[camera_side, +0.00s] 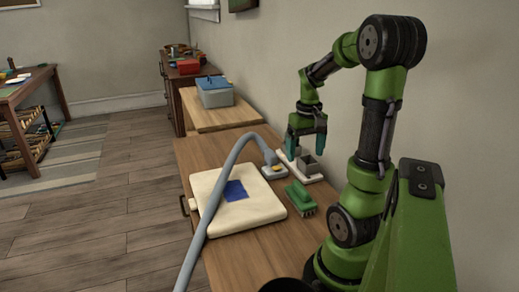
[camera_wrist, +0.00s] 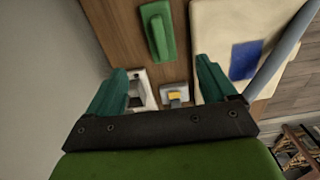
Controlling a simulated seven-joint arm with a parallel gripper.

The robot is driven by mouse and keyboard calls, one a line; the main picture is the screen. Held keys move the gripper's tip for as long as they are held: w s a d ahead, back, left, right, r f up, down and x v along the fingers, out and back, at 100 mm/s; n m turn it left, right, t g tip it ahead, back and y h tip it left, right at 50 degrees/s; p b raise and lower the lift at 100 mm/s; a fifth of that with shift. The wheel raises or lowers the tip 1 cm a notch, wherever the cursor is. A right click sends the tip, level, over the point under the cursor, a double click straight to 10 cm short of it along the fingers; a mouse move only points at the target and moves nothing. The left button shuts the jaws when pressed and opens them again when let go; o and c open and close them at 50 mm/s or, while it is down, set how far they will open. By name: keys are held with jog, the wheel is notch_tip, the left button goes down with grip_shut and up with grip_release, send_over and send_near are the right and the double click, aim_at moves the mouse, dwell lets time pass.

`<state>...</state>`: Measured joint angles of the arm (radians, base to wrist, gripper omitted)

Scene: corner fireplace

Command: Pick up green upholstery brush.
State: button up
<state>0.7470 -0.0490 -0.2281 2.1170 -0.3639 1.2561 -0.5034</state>
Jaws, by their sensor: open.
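The green upholstery brush (camera_side: 301,198) lies on the wooden table beside the right edge of a cream cushion. In the wrist view the brush (camera_wrist: 158,32) is at the top, beyond my fingertips, with its long green handle facing up. My gripper (camera_side: 307,142) is open and empty, pointing down above a white tray-like base, farther back on the table than the brush. In the wrist view its two teal fingers (camera_wrist: 163,80) are spread wide and do not touch the brush.
The cream cushion (camera_side: 262,208) with a blue patch (camera_side: 235,190) lies left of the brush. A grey hose arches over it to a nozzle (camera_side: 274,171). The white base (camera_side: 306,174) with a grey block stands behind the brush. A blue-lidded box (camera_side: 214,95) sits farther back. The wall is close on the right.

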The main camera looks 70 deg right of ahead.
send_near(301, 196)
jog(key=f, duration=0.2)
jog(key=d+f, duration=0.1)
jog(key=f, duration=0.2)
jog(key=shift+w+d, duration=0.15)
jog(key=f, duration=0.6)
jog(key=shift+d+f, duration=0.2)
jog(key=shift+f, duration=0.05)
jog(key=c, duration=1.1)
notch_tip(301, 196, up, 10)
jog(key=shift+r, duration=0.1)
